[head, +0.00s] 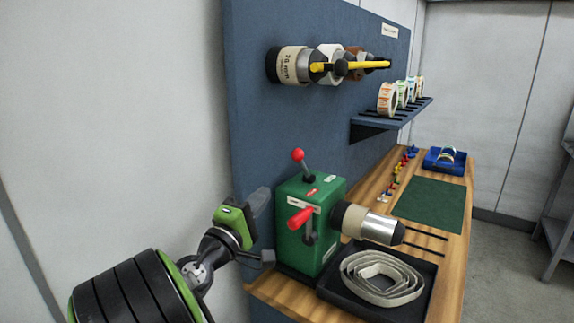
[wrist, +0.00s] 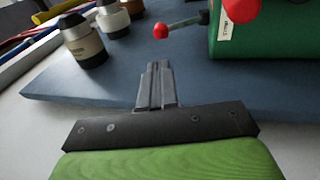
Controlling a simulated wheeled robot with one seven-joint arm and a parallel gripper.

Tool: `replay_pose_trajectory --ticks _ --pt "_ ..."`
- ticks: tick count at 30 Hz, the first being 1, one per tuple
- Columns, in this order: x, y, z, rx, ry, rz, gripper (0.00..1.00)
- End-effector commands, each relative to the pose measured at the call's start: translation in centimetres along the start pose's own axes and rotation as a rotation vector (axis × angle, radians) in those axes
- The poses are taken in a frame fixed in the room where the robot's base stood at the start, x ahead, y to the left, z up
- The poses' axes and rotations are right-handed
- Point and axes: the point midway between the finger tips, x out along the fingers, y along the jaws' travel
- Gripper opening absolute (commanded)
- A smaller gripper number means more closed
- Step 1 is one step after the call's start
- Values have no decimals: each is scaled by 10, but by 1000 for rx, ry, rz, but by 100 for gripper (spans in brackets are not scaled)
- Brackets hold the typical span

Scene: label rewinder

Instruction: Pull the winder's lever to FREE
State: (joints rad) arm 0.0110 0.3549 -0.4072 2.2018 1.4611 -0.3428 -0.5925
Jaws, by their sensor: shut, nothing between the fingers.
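The winder (head: 318,237) is a green box on the near end of the bench. A lever with a red ball knob (head: 298,155) rises from its top, leaning left. A red handle (head: 300,217) on a dark crank sticks out of its front. Small labels (head: 313,191) sit by the lever; I cannot read them. In the wrist view the red ball (wrist: 160,31) shows on its rod beside the green housing (wrist: 265,35), with the larger red handle (wrist: 241,8) nearer. My gripper (head: 261,202) is left of the winder, below the ball, apart from it. Its fingers (wrist: 157,85) are together and empty.
A cream roll (head: 352,220) sits on the winder's metal spindle. A black tray (head: 415,308) with a loose strip coil (head: 380,278) lies before it. The blue panel (head: 260,115) behind bears rolls on a yellow-ended bar (head: 380,65). Space left of the winder is free.

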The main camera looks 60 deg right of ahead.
Motion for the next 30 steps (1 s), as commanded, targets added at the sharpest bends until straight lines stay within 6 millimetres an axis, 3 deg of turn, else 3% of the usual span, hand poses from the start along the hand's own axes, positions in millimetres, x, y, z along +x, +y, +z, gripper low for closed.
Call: replay_pose_trajectory --ticks 8,18,23,30 --pt "44 3 3 1 -7 -2 0" --pt "114 2 2 2 -5 0 0" --pt "129 1 1 2 -2 -1 0" --pt "131 0 1 1 0 -1 0"
